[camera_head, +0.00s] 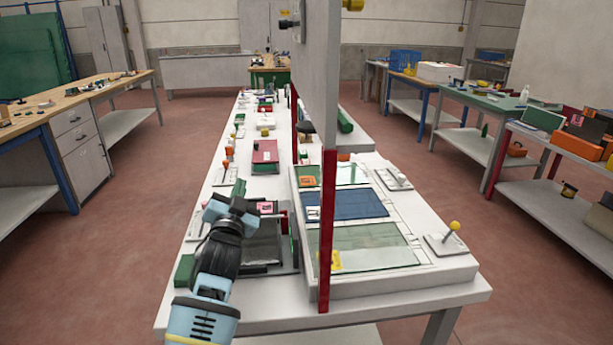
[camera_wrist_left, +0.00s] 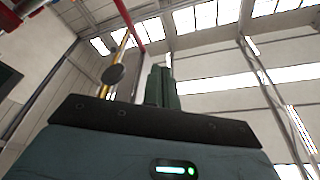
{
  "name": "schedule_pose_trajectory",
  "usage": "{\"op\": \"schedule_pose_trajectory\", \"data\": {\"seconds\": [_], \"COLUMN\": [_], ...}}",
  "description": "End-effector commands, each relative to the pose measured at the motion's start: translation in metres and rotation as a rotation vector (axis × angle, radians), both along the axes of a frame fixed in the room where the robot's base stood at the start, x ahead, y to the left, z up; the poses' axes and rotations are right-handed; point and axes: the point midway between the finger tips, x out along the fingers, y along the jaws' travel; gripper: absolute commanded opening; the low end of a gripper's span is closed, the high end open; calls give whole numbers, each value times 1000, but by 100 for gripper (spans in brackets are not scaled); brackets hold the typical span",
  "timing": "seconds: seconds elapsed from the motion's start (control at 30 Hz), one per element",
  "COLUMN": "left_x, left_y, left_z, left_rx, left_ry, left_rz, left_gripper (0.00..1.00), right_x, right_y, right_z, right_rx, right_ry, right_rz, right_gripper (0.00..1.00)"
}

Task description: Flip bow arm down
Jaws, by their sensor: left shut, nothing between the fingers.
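In the left wrist view the shut fingers (camera_wrist_left: 163,88) stand upright against the ceiling. Just left of them is a yellow rod with a dark round disc (camera_wrist_left: 114,75), apart from the fingers in the picture. A red bar (camera_wrist_left: 131,22) runs above it. I cannot tell for sure which part is the bow arm; in the head view my wrist may cover it. My right gripper is not in view.
A grey upright panel (camera_head: 318,75) stands over the table. Right of the post lie a green glass sheet (camera_head: 370,246), a blue sheet (camera_head: 345,205) and a yellow-knobbed lever (camera_head: 454,226). A dark plate (camera_head: 262,245) lies below my gripper. The red floor is open on both sides.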

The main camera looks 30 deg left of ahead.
Motion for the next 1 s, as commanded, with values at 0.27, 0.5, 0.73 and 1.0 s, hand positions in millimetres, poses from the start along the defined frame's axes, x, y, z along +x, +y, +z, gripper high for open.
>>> {"op": "schedule_pose_trajectory", "data": {"seconds": [0.27,0.5,0.73,1.0], "left_x": [-3,-3,-3,-3], "left_y": [4,4,4,4], "left_z": [-5,-5,-3,32], "left_rx": [2,3,3,7], "left_ry": [1,2,1,-4], "left_rz": [1,0,0,1], "left_gripper": [0,0,0,0], "right_x": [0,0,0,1], "right_y": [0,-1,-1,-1], "right_z": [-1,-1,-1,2], "right_rx": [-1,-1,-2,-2], "right_ry": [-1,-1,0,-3], "right_rz": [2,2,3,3], "right_gripper": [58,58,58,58]}}
